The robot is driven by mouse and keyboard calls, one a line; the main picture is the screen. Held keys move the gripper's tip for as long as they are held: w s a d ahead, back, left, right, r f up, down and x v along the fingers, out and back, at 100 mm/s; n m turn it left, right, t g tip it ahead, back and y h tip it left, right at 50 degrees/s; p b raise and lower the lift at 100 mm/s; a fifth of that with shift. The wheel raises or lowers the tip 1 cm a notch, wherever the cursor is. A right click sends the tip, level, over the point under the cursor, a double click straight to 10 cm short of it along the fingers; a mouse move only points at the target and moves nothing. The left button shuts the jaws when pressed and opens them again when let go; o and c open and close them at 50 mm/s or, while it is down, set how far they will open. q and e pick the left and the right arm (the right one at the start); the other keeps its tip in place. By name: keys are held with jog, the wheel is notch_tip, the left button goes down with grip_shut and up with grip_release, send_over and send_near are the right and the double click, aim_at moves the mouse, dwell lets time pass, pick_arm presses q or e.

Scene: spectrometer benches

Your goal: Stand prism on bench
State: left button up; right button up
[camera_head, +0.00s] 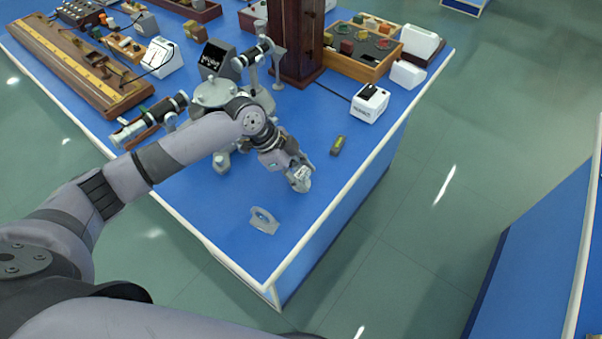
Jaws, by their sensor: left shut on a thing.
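My left gripper (299,179) is low over the near right part of the blue bench (215,220). It is shut on a small pale thing at its fingertips, which I take to be the prism; the fingers mostly hide it, and I cannot tell whether it touches the bench. The spectrometer (213,94), with its round grey table and two tubes, stands behind my left forearm, which hides part of its base. My right gripper is not in view.
A small spirit level (338,145) lies right of the gripper. A flat grey piece with a hole (264,220) lies nearer the front. A white box (369,103) and a wooden tray (360,66) stand behind. The bench's pale edge is close on the right.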

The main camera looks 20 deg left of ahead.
pick_arm(q)
jog(key=shift+f, duration=0.1)
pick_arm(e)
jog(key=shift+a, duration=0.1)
pick_arm(q)
jog(key=o, duration=1.2)
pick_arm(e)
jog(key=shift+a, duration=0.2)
pick_arm(q)
jog(key=v, duration=1.2)
jog(key=shift+b, duration=0.45)
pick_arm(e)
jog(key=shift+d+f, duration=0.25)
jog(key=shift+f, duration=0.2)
